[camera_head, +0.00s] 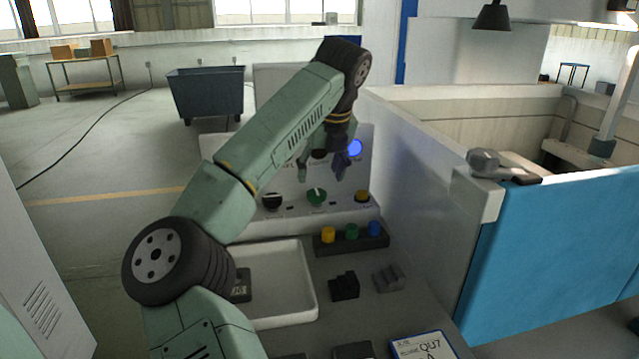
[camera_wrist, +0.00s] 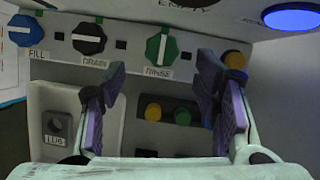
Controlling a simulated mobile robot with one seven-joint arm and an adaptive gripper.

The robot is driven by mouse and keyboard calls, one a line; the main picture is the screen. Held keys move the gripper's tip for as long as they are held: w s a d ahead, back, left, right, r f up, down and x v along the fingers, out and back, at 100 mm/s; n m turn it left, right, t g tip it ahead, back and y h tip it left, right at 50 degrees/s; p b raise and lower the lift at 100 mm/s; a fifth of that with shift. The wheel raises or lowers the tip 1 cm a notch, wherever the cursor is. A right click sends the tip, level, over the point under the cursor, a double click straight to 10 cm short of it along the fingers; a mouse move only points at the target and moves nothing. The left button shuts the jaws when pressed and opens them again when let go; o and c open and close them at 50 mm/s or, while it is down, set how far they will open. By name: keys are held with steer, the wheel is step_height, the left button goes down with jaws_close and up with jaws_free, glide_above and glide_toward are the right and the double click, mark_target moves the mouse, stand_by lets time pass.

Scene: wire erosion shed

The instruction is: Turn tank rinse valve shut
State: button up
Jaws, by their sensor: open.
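The rinse valve is a green knob (camera_wrist: 160,48) with a white pointer line and a label reading RINSE below it, in the wrist view. Its pointer stands nearly upright in that view. The same green knob (camera_head: 316,197) shows in the head view on the pale panel's lower strip. My gripper (camera_wrist: 162,72) is open, its two purple-grey fingers apart on either side of the knob's line of sight, with nothing between them. In the head view my gripper (camera_head: 322,170) hangs above the green knob, apart from it.
A black DRAIN knob (camera_wrist: 88,38) and a blue FILL knob (camera_wrist: 22,30) sit left of the rinse knob, and a yellow knob (camera_wrist: 235,60) to its right. A blue lamp (camera_wrist: 292,17) glows above. A rack with coloured pieces (camera_head: 352,242) and a white tray (camera_head: 312,285) lie below the panel.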

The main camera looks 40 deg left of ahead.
mark_target(317, 193)
steer(key=p+x, duration=0.1)
steer(key=x, duration=0.5)
steer(key=shift+w, duration=0.2)
steer(key=c, duration=1.1)
steer(key=shift+c, duration=0.2)
